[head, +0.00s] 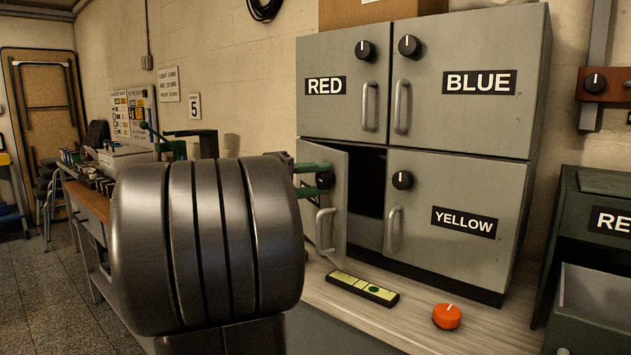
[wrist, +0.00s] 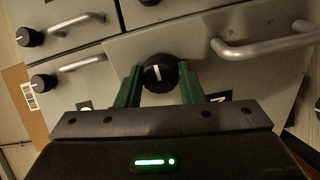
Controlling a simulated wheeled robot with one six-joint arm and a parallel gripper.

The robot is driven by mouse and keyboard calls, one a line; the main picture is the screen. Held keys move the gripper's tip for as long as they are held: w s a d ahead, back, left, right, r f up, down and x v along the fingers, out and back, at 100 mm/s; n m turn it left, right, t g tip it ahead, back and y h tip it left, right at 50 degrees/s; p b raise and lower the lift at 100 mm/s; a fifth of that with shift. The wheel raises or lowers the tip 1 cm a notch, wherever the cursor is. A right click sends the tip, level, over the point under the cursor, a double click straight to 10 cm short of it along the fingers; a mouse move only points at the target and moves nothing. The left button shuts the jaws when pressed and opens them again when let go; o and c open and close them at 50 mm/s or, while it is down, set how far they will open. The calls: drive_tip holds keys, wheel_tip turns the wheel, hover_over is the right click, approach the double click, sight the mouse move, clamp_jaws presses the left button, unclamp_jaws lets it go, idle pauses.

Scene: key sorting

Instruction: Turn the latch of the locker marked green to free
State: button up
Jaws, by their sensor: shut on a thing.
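The lower left locker door (head: 338,219) stands ajar, with a dark gap to its right. Its label is mostly hidden by my arm; a letter shows by a finger in the wrist view, so I cannot read the full word. A black round latch knob (wrist: 158,73) with a white pointer line is on this door; the line points nearly straight up in the wrist view. My gripper (wrist: 160,80) is shut on this knob, one green finger on each side. In the head view, the green fingers reach the knob (head: 324,180) from the left.
The RED (head: 345,112), BLUE (head: 500,110) and YELLOW (head: 470,250) doors look shut. Below them a green-yellow level (head: 362,288) and an orange knob (head: 447,316) lie on the bench. The open door's handle (wrist: 265,42) is close to my gripper. A dark green bin unit (head: 595,220) stands right.

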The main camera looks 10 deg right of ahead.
drive_tip(key=o, duration=1)
drive_tip(key=shift+a, duration=0.1)
drive_tip(key=p+v, duration=0.2)
drive_tip(key=v, duration=1.1)
drive_tip(key=shift+a+p, duration=0.3)
drive_tip(key=shift+p, duration=0.05)
drive_tip(key=shift+d, duration=0.1)
drive_tip(key=b+x, duration=0.2)
drive_tip(key=x, duration=1.1)
drive_tip(key=shift+d+b, duration=0.35)
